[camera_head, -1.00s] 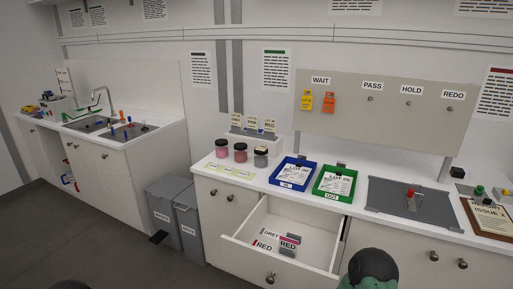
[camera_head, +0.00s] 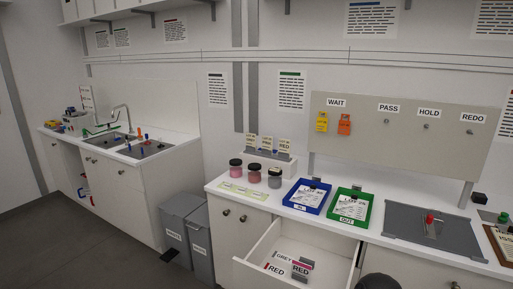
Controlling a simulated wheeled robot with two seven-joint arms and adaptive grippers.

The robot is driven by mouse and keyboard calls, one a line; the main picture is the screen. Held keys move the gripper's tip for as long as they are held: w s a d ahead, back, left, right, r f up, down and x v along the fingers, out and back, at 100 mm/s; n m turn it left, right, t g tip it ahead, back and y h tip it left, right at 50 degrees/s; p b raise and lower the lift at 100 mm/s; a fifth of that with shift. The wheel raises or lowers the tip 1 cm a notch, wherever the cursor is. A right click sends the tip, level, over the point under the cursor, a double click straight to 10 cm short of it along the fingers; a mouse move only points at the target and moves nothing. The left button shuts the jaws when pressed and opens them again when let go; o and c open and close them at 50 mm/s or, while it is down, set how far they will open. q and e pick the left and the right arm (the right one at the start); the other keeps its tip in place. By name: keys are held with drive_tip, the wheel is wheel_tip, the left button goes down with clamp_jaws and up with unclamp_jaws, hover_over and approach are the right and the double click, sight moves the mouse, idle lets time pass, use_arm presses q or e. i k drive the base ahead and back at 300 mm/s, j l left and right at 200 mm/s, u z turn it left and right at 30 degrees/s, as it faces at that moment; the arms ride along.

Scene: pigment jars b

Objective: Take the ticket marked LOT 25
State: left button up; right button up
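Three small cream tickets (camera_head: 268,143) stand in a row in a white holder (camera_head: 269,160) at the back of the right counter. Each has printed lines; the rightmost ticket (camera_head: 285,145) seems to end in RED. Their lot numbers are too small to read surely. Three jars with dark lids stand in front: a pink jar (camera_head: 236,168), a darker pink jar (camera_head: 255,173) and a grey jar (camera_head: 275,178). Neither of my grippers is in view. A dark rounded part, probably mine, shows at the bottom edge.
A blue IN tray (camera_head: 290,203) and a green OUT tray (camera_head: 335,215) hold printed sheets. An open drawer (camera_head: 258,248) with labelled cards juts out below. Orange and yellow tags (camera_head: 344,124) hang under WAIT. Grey bins (camera_head: 172,225) stand left of the counter.

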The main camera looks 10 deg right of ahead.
sight(267, 142)
drive_tip(key=i+u, duration=0.4)
drive_tip(key=i+l+u, duration=0.1)
drive_tip(key=i+u, duration=0.35)
drive_tip(key=i, duration=0.2)
drive_tip(key=i+u, duration=0.5)
drive_tip(key=i, duration=0.3)
drive_tip(key=i+z, duration=0.5)
drive_tip(key=z, duration=0.2)
drive_tip(key=i+z, duration=0.25)
drive_tip(key=z, duration=0.15)
drive_tip(key=j, duration=0.05)
